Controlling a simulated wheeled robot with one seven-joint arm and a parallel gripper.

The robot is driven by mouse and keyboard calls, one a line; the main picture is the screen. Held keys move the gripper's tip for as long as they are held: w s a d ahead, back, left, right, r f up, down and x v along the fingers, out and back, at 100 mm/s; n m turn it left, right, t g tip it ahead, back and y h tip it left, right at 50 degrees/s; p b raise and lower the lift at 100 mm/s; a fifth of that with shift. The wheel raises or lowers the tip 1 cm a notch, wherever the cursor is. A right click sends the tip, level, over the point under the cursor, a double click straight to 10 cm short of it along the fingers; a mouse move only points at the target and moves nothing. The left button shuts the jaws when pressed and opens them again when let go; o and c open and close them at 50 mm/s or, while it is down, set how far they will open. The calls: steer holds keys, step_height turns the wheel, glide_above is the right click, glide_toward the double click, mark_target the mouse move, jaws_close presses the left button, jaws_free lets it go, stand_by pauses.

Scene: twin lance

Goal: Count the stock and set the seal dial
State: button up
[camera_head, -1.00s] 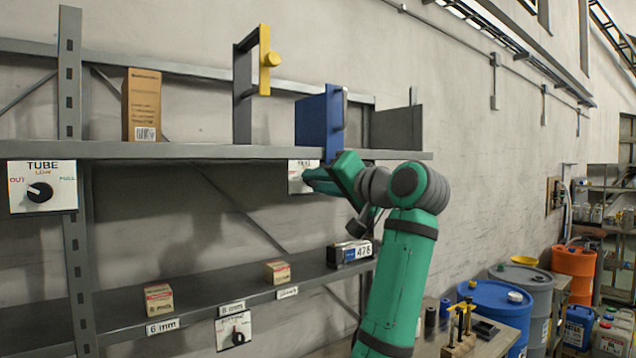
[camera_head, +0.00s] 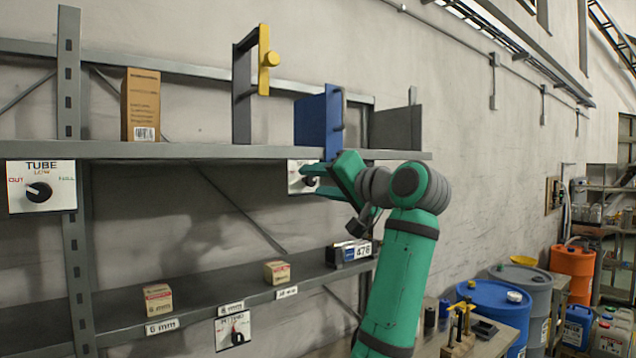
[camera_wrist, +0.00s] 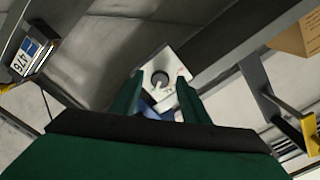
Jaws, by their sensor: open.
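A white dial plate with a dark knob (camera_head: 298,177) hangs under the upper shelf edge, its label partly hidden by my gripper. In the wrist view the dial (camera_wrist: 160,78) shows ahead, between my fingers; its setting is unreadable. My gripper (camera_head: 325,182) is open, its fingers close to this dial, and holds nothing. Whether they touch it I cannot tell. Another dial, perhaps FITTING (camera_head: 233,331), hangs on the lower shelf. Small cartons (camera_head: 158,299) and (camera_head: 277,272) stand there above size labels.
The upper shelf (camera_head: 200,150) holds a brown box (camera_head: 141,105), a yellow-edged panel with a knob (camera_head: 264,62) and a blue panel with a handle (camera_head: 320,122). A dark box marked 476 (camera_head: 349,253) is on the lower shelf. Drums (camera_head: 490,305) and a bench stand right.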

steer(key=v, duration=1)
steer(key=shift+s+d, duration=0.2)
steer(key=shift+d, duration=0.05)
